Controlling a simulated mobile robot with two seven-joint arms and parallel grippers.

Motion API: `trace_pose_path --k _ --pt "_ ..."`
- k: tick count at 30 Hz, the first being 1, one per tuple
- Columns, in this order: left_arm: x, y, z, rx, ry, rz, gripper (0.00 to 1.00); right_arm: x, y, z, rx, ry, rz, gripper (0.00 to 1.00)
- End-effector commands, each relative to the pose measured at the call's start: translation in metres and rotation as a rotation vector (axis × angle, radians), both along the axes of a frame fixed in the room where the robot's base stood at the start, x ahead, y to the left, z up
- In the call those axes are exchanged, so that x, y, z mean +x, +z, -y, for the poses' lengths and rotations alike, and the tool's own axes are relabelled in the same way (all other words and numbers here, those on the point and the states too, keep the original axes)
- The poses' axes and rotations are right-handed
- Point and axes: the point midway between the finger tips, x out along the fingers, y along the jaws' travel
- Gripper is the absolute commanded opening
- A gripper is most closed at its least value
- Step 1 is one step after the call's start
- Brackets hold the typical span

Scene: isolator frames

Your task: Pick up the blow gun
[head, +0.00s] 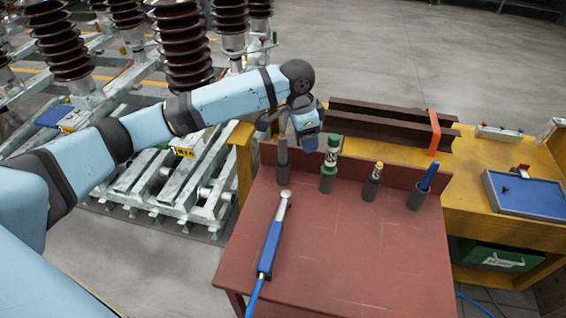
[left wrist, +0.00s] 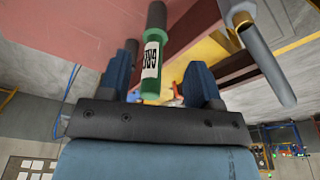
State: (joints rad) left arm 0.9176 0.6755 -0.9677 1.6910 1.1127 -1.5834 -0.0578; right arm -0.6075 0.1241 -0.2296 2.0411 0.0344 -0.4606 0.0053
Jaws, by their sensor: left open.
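The blow gun (head: 270,245) looks to be the long blue-handled tool with a silver head and blue hose. It lies on the left part of the red-brown table top (head: 350,250) in the head view; I do not see it in the left wrist view. My left gripper (head: 318,141) is open above the back of the table, away from the blue tool.
Upright along the table's back are a grey rod (head: 283,160), a yellow-topped item (head: 373,180) and a blue-handled item (head: 425,185) in dark holders. Brown steel beams (head: 385,125) lie behind. A blue tray (head: 525,195) is at right.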

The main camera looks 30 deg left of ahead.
Motion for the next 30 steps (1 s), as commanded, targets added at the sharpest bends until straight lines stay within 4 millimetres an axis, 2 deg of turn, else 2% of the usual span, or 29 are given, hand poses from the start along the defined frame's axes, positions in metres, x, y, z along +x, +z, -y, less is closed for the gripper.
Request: trace_pose_path --k 1,4,9,11,14,24,30 --pt "0.006 0.01 -0.015 0.035 0.006 -0.012 0.58 0.0 -0.011 -0.001 0.002 0.001 -0.003 0.77" --pt "0.009 0.031 -0.036 0.089 0.014 -0.054 0.58 0.0 -0.019 -0.003 0.005 0.003 -0.009 0.77" --pt "0.01 0.054 -0.058 0.138 0.026 -0.099 0.58 0.0 -0.024 -0.005 0.01 0.002 -0.014 0.77" --pt "0.01 0.056 -0.062 0.145 0.027 -0.108 0.58 0.001 -0.024 -0.005 0.012 0.001 -0.012 0.77" --pt "0.009 0.048 -0.064 0.149 0.028 -0.115 0.58 0.002 -0.024 -0.005 0.015 -0.001 -0.01 0.77" --pt "0.01 -0.014 -0.064 0.148 0.029 -0.112 0.58 0.004 -0.024 -0.006 0.019 -0.005 -0.003 0.77" --pt "0.01 -0.028 -0.064 0.148 0.029 -0.111 0.58 0.004 -0.023 -0.005 0.015 -0.003 0.0 0.77"
